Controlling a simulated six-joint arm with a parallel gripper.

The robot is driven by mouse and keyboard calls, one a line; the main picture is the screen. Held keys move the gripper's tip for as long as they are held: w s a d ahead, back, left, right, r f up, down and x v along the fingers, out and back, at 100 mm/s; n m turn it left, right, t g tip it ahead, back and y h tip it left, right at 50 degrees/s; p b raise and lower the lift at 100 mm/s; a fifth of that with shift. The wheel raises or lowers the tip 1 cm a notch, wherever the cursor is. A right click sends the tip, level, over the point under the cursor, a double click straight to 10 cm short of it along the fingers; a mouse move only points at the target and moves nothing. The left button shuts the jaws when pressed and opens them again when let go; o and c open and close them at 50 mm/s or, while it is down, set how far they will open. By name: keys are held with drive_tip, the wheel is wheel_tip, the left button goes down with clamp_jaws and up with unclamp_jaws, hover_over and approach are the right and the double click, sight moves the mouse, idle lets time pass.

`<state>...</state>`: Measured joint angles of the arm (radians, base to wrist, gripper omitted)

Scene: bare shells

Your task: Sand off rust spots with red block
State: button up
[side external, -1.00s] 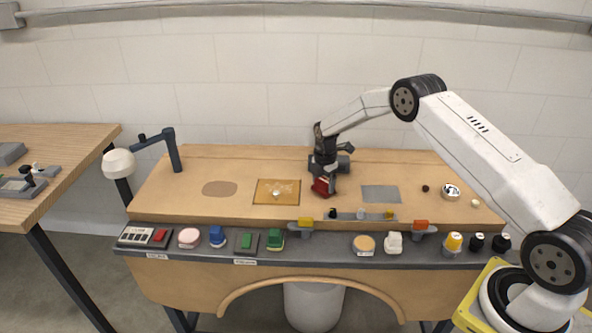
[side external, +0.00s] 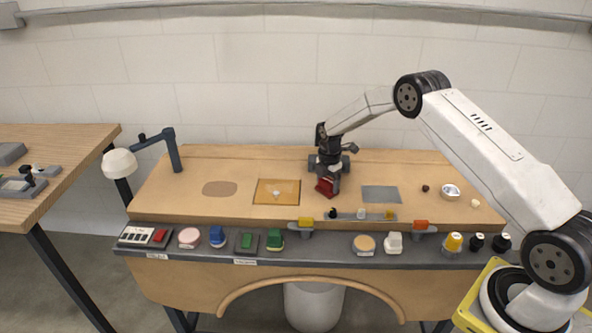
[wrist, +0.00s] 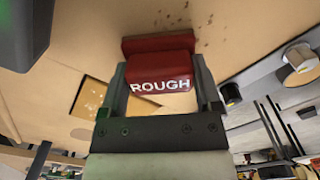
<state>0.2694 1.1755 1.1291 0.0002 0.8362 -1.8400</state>
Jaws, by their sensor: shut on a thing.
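The red block (side external: 325,187) is in my gripper (side external: 329,177), at or just above the wooden bench top; whether it touches is not clear. In the wrist view, my gripper (wrist: 161,90) is shut on the red block (wrist: 158,60), with a finger at each side, and the block's face reads "ROUGH". Small brownish rust spots (wrist: 207,30) lie on the tan surface just beyond the block in the wrist view. I cannot make them out in the side view.
An orange-tan square panel (side external: 290,187) with a pale knob lies left of my gripper, and a grey plate (side external: 381,194) lies to the right. A small rack (side external: 360,215) stands in front. Several coloured blocks and jars line the front ledge (side external: 330,247).

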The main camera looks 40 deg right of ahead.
sight(348, 194)
drive_tip(key=shift+s+d, duration=2.15)
drive_tip(key=shift+s, duration=0.05)
drive_tip(key=shift+s+a, duration=0.2)
drive_tip(key=shift+s, duration=0.05)
drive_tip(key=shift+a, duration=0.25)
drive_tip(key=shift+w+a, duration=3.7)
drive_tip(key=shift+w, duration=0.05)
drive_tip(key=shift+s+d, duration=3.9)
wheel_tip(348, 194, up, 8)
drive_tip(key=shift+a, duration=0.2)
